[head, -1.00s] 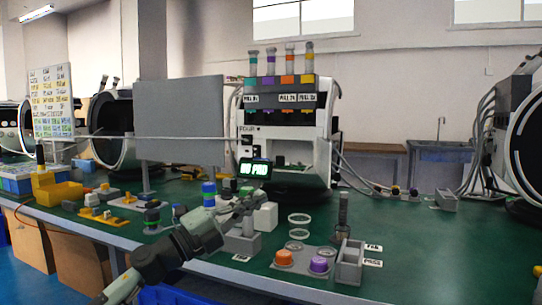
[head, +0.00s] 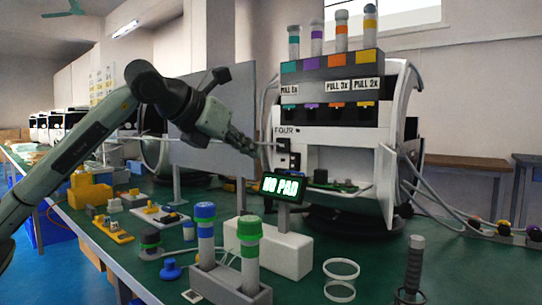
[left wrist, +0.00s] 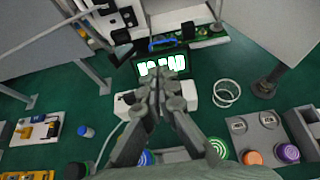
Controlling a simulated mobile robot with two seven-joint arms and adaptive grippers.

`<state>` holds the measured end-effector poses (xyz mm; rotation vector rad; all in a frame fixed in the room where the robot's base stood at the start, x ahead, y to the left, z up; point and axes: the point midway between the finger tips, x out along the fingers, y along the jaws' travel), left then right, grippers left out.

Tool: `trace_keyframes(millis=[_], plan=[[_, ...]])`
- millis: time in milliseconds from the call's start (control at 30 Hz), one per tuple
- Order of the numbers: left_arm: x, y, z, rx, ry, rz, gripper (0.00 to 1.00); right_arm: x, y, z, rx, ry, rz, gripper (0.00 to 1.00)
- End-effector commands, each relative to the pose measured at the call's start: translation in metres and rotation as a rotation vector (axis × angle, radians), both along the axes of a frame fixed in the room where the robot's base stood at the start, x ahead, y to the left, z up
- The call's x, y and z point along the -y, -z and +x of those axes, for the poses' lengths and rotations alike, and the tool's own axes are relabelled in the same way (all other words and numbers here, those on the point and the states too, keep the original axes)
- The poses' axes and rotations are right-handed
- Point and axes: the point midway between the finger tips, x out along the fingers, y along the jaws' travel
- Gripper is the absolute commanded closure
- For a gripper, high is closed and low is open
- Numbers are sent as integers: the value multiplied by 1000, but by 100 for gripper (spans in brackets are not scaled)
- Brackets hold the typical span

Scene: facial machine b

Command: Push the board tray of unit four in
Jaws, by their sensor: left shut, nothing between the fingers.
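Unit four (head: 350,155) is a white machine labelled FOUR, with colored vials on top. Its board tray (head: 335,187), a green circuit board with dark parts, shows low in the open front bay. In the left wrist view the board tray (left wrist: 205,32) is at the top, beyond the fingers. My left gripper (head: 248,147) is shut and empty, left of the unit's front and above the display. The wrist view shows its fingertips (left wrist: 160,80) over the lit display; I cannot tell the exact gap to the tray.
A display reading NO PAD (head: 283,187) stands before the bay, above a white block (head: 290,250). A holder with capped tubes (head: 230,285) stands in front. A grey panel (head: 215,130) is at the left.

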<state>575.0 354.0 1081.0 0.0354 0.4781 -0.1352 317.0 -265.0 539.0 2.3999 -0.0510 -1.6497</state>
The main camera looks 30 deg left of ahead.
Motion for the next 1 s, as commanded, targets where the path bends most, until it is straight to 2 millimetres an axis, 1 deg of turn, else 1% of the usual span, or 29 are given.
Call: trace_keyframes(millis=[167, 400, 500, 600, 700, 1000], plan=[[7, 17, 32, -4, 5, -3, 100, 8, 0, -12, -50, 20, -15, 52], [13, 40, 77, -3, 6, -3, 100, 8, 11, -8, -59, 19, -10, 52], [15, 41, 93, -2, 6, -4, 100, 7, 19, -4, -63, 17, -6, 52], [17, 44, 104, -1, 6, -4, 100, 7, 25, -2, -65, 16, -3, 52], [17, 46, 111, -2, 5, -3, 100, 7, 29, 0, -66, 14, -1, 52], [18, 48, 114, 0, 5, -3, 100, 7, 31, 0, -66, 14, 0, 52]])
